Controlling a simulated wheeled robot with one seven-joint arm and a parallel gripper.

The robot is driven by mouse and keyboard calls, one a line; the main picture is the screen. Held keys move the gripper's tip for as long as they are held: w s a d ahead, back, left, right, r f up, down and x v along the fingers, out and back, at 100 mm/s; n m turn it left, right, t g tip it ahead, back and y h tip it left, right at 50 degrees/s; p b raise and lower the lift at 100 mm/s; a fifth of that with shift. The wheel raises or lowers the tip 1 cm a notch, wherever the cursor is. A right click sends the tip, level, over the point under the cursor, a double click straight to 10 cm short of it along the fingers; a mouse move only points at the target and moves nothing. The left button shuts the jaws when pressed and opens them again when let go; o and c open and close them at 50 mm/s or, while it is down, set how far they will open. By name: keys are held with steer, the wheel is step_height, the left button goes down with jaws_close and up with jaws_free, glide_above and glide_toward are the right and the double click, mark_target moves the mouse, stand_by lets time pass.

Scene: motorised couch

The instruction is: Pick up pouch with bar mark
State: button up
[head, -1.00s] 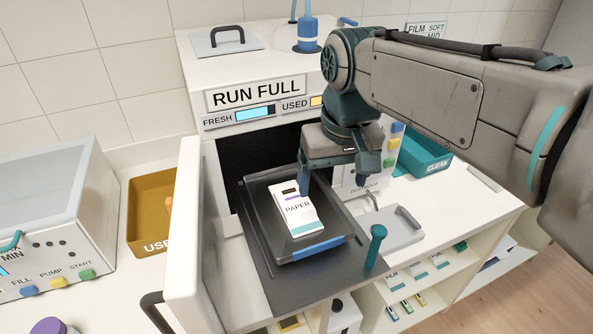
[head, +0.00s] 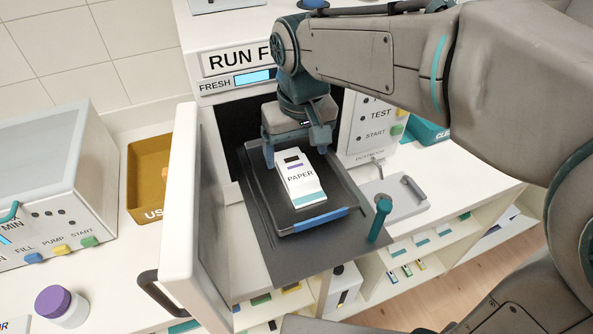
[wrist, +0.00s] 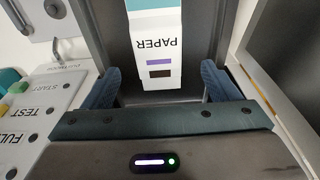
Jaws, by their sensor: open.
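A white pouch (head: 302,178) marked PAPER lies on a dark tray (head: 335,217) pulled out in front of the machine's opening. It has a dark bar, a purple bar and a teal band at its near end. It also shows in the wrist view (wrist: 158,58), with its bars near my gripper. My gripper (head: 296,150) is open over the far end of the pouch. In the wrist view its blue fingers (wrist: 161,88) stand to either side of the pouch's barred end, with gaps on both sides. I cannot tell how far above the tray the fingertips are.
The machine's open white door (head: 182,215) stands left of the tray. A teal-topped lever (head: 380,218) and a grey plate (head: 405,196) are at its right. A brown USED bin (head: 148,180) and a glass-topped machine (head: 50,185) stand further left. Shelves (head: 425,260) lie below right.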

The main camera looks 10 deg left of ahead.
mark_target(297, 169)
steer(key=f, duration=0.4)
steer(key=shift+w+f, duration=0.25)
steer(key=shift+f, duration=0.15)
steer(key=c, duration=1)
steer(key=shift+c, duration=0.2)
